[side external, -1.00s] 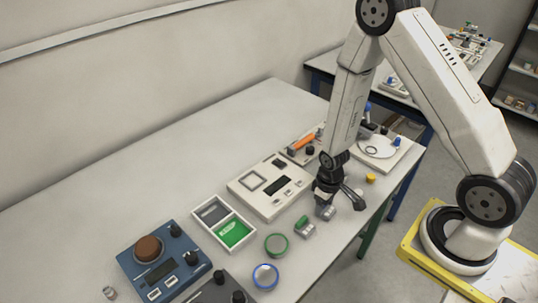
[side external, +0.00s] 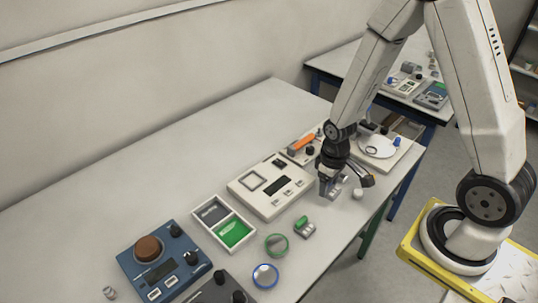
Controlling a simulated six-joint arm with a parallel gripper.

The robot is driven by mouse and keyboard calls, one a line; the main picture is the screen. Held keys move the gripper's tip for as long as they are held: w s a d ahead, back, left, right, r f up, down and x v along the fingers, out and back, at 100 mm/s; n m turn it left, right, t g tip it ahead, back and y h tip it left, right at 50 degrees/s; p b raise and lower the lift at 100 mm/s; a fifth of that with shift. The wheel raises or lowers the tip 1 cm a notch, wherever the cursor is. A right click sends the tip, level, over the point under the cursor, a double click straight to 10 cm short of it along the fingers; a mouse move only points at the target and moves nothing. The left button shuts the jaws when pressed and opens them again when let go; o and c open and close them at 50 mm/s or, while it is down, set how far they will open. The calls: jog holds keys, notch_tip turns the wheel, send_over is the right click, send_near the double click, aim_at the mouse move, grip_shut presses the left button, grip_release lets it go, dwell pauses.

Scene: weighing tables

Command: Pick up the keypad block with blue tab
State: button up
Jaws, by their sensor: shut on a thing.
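My gripper (side external: 328,190) is shut on a small grey keypad block (side external: 327,187) and holds it above the table, right of the light grey device. The block is mostly covered by the fingers, and no blue tab can be made out on it. A similar grey block with a green tab (side external: 303,226) lies on the table below and to the left of my gripper.
A green ring (side external: 276,244) and a blue ring (side external: 265,276) lie near the front edge. A two-part tray (side external: 222,222) and the light grey device (side external: 262,206) stand to the left.

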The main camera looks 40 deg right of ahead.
jog(key=shift+r, duration=0.8)
jog(key=shift+w, duration=0.1)
